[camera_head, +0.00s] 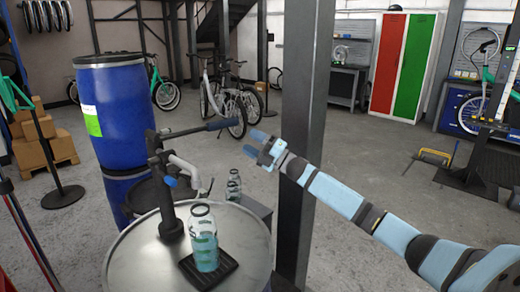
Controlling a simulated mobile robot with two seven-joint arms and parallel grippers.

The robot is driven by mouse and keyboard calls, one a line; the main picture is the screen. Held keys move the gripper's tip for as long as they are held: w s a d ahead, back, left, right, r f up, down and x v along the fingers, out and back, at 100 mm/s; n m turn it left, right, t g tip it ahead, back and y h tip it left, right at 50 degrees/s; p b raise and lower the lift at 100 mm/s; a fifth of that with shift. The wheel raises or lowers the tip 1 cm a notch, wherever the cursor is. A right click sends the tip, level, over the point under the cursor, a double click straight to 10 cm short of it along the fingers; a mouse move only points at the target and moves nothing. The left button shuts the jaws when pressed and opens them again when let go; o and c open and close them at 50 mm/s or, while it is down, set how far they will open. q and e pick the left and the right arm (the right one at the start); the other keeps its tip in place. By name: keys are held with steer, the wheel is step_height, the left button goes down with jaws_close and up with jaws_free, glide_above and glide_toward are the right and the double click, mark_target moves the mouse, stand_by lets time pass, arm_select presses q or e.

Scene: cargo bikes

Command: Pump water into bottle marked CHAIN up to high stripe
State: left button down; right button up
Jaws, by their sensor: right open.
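A clear bottle (204,240) stands upright on a black drip tray (222,266) on top of a metal drum (140,258). Teal colour shows in its lower part and teal marks higher up; I cannot read a label. A dark hand pump (168,205) stands on the drum to the left of it. The pump's grey spout (187,168) reaches toward the bottle's mouth. The pump lever (195,130) points right and ends in a thick grip. My right gripper (262,146) is open and empty, right of the grip and apart from it. My left gripper is out of view.
A second clear bottle (234,186) stands behind the drum on a grey box (258,211). A blue barrel (115,110) stands at the back left. A dark steel post (303,120) rises close behind my right arm. Open floor (370,165) lies to the right.

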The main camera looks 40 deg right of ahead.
steer(key=shift+v, duration=1.45)
